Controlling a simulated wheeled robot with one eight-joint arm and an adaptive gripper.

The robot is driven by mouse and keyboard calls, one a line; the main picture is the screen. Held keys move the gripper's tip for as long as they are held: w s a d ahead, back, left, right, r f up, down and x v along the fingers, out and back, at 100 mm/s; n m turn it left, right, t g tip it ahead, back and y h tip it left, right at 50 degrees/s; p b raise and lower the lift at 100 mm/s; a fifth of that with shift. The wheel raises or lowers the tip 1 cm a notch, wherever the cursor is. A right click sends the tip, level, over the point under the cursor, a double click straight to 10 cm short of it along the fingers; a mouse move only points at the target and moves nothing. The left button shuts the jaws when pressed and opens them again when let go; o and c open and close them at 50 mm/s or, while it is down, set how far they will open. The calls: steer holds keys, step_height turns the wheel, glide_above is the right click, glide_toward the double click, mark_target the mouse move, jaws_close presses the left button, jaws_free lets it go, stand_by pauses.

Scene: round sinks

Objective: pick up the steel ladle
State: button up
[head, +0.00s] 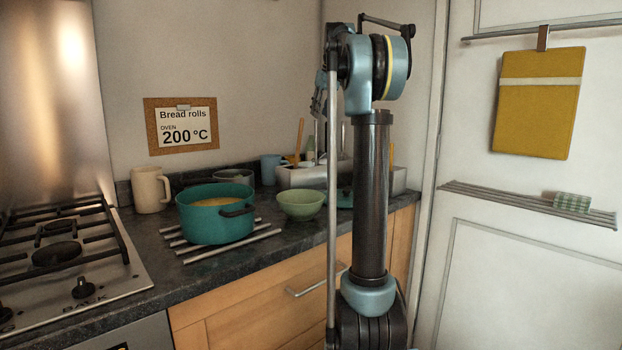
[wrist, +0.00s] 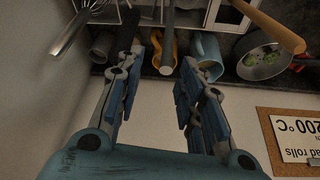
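In the wrist view, a grey rod-like handle (wrist: 168,38) with a rounded end points toward the camera. It looks like the steel ladle's handle; its bowl is not visible, so I cannot be sure. My gripper (wrist: 162,58) is open, its two fingers on either side of that handle with a gap to each. In the head view my gripper (head: 318,103) is partly hidden behind my arm, above the grey utensil holder (head: 290,179). Thin upright handles show there, mostly hidden.
A wire whisk (wrist: 72,35) is left of the fingers, a wooden handle (wrist: 268,24) right. A blue mug (wrist: 207,48) and a yellow item (wrist: 176,60) lie beyond. The teal pot (head: 212,225) and green bowl (head: 300,206) stand on the counter near the holder.

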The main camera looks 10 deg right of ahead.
steer(key=x, duration=1.1)
steer(key=shift+s+a, duration=0.2)
steer(key=shift+a, duration=0.15)
jaws_close()
